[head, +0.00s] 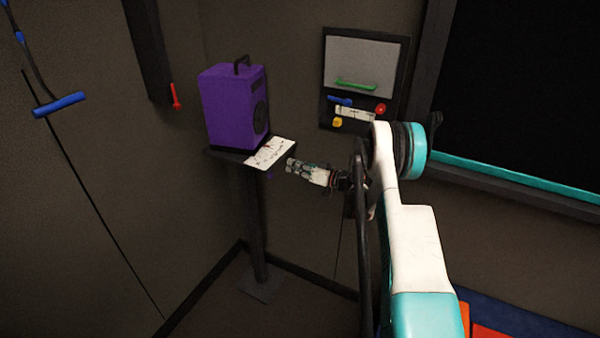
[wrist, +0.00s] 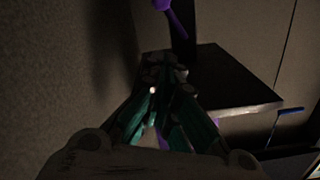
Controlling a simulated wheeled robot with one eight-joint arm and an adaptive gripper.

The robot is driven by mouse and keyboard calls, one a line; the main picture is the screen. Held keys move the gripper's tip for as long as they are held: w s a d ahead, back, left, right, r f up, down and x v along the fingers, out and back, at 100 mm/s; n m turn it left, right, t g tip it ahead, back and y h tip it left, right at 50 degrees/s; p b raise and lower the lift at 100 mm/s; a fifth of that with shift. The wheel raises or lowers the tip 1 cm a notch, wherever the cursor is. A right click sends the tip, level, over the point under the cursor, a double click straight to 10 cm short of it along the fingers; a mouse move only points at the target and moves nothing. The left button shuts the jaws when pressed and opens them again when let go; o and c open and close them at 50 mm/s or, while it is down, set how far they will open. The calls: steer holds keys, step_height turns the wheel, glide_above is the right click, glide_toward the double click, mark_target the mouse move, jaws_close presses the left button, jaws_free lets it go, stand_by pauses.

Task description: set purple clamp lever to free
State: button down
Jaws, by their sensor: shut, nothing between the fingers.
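The purple clamp lever (wrist: 176,18) shows at the top of the wrist view as a slanted rod with a round knob, against the dark post. In the head view only a small purple bit (head: 268,175) shows below the shelf edge, beside the post. My gripper (head: 290,165) is to the right of the post, at about shelf height, pointing left. In the wrist view my gripper (wrist: 163,75) has its fingers together and holds nothing. A gap separates the fingertips from the lever in the wrist view. The lever's pivot is not clear.
A purple speaker-like box (head: 232,108) and a white card (head: 270,153) sit on the stand's shelf (wrist: 240,80). A wall panel (head: 366,60) with coloured handles is behind my arm. A blue handle (head: 60,104) hangs at left, and a red one (head: 175,96) nearer the corner.

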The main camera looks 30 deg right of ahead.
steer(key=w+a+f+b, duration=0.2)
steer(key=w+a+b, duration=0.1)
steer(key=w+a, duration=0.2)
steer(key=shift+w+f, duration=0.4)
steer(key=shift+s+a+f+m, duration=0.15)
steer(key=shift+a+f+m, duration=0.1)
steer(key=shift+m, duration=0.55)
steer(key=m, duration=0.1)
steer(key=a+f+m, duration=0.1)
steer(key=shift+s+m, duration=0.3)
steer(key=shift+m, duration=0.1)
stand_by(0.7)
steer(key=shift+s, duration=0.1)
